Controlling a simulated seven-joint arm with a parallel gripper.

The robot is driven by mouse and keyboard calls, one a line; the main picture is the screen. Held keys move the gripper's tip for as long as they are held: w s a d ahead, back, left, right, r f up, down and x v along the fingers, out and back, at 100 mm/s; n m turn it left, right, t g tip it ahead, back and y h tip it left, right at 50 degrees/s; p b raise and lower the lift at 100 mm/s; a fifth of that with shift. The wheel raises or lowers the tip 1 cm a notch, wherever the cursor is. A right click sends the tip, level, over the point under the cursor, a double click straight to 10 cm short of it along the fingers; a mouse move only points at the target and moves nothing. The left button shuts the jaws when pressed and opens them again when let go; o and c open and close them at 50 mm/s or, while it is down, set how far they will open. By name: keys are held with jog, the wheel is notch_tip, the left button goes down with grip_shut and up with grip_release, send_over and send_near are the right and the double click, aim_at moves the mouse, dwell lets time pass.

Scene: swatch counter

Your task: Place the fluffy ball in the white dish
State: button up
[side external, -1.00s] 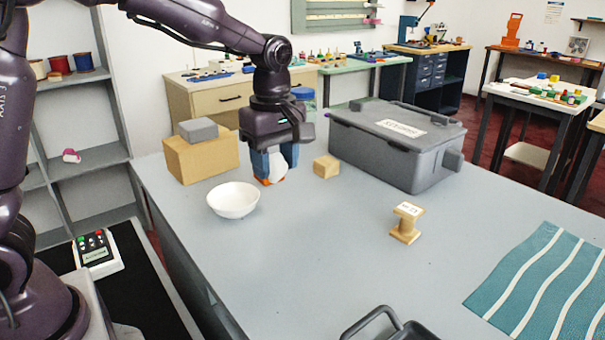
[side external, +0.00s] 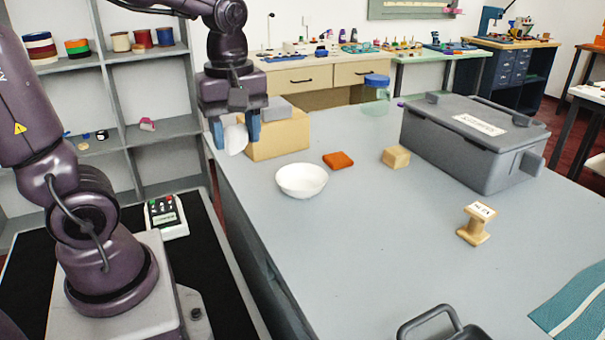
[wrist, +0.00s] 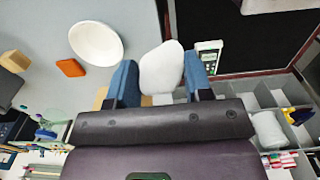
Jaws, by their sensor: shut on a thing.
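The fluffy ball (side external: 236,139) is white and a little elongated. My gripper (side external: 235,143) is shut on it, with a blue finger on each side. The ball also shows between the fingers in the wrist view (wrist: 161,68). It is held up near the counter's left edge, in front of the cardboard-coloured box. The white dish (side external: 301,181) is a round bowl on the counter, right of my gripper and apart from it. Its inside looks empty in the wrist view (wrist: 96,42).
A flat orange square (side external: 338,160) lies behind the dish, with a wooden cube (side external: 396,157) beyond it. A tan box (side external: 279,137) with a grey block on top stands behind my gripper. A grey lidded bin (side external: 470,140) and wooden spool (side external: 477,224) stand right.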

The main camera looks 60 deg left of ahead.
jog(key=w+a+f, duration=0.1)
jog(key=w, duration=0.1)
jog(key=w+f, duration=0.1)
jog(key=w, duration=0.2)
jog(key=w+a+f, duration=0.1)
jog(key=w+f, duration=0.1)
jog(key=w, duration=0.1)
jog(key=shift+w+a, duration=0.25)
jog(key=shift+a, duration=0.05)
send_over(302, 187)
jog(key=f, duration=0.5)
jog(key=shift+s+d, duration=0.1)
jog(key=shift+s, duration=0.25)
jog(key=shift+w+f, duration=0.1)
jog(key=shift+w, duration=0.05)
jog(key=shift+w+f, duration=0.2)
jog(key=shift+f, duration=1.6)
jog(key=shift+f, duration=0.15)
jog(key=o, duration=0.6)
jog(key=shift+c, duration=0.2)
jog(key=shift+o, duration=0.2)
